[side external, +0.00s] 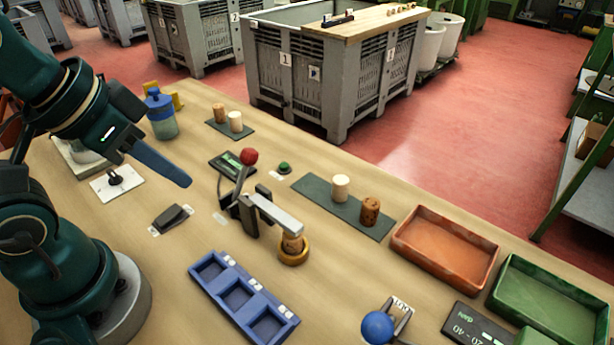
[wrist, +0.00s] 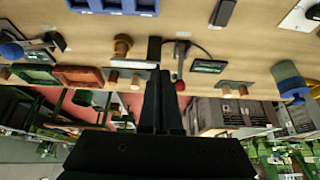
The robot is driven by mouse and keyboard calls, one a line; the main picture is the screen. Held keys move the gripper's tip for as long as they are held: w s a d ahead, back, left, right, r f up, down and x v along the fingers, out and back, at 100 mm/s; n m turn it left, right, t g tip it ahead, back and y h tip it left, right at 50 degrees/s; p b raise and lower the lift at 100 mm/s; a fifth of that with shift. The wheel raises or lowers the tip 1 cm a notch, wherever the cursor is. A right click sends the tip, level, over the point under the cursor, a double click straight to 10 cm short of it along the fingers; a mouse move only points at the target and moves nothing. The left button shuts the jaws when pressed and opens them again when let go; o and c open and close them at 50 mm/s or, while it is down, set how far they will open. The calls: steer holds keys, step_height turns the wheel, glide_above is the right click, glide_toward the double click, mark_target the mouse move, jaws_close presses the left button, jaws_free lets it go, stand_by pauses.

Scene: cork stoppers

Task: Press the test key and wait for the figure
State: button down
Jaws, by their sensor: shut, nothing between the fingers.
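The round green key (side external: 284,167) sits on a small white label on the bench, right of a dark display unit (side external: 232,164). The display also shows in the wrist view (wrist: 209,66), but its figure is too small to read. A press with a red-knobbed lever (side external: 248,157) stands in front of them. Its metal arm reaches over a cork (side external: 292,242) in a brass ring. My gripper (side external: 186,182) is shut and empty, in the air left of the press and apart from the key. The wrist view shows its fingers (wrist: 162,85) together. I cannot make out the key there.
Corks stand on two dark mats (side external: 318,190). A blue three-part tray (side external: 208,268), an orange tray (side external: 402,247) and a green tray (side external: 508,286) lie nearer. A blue bottle (side external: 161,116) stands at the back left. A black pedal-like block (side external: 172,217) lies left of the press.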

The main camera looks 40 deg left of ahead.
steer(key=w+r, duration=0.6)
steer(key=g, duration=0.2)
glide_above(285, 164)
steer(key=s, duration=0.4)
step_height(285, 164, down, 6)
steer(key=shift+f, duration=0.2)
steer(key=x, duration=0.8)
steer(key=s+x, duration=0.1)
steer(key=x, duration=0.3)
steer(key=shift+f, duration=0.5)
steer(key=shift+w+f, duration=0.1)
steer(key=shift+f, duration=0.5)
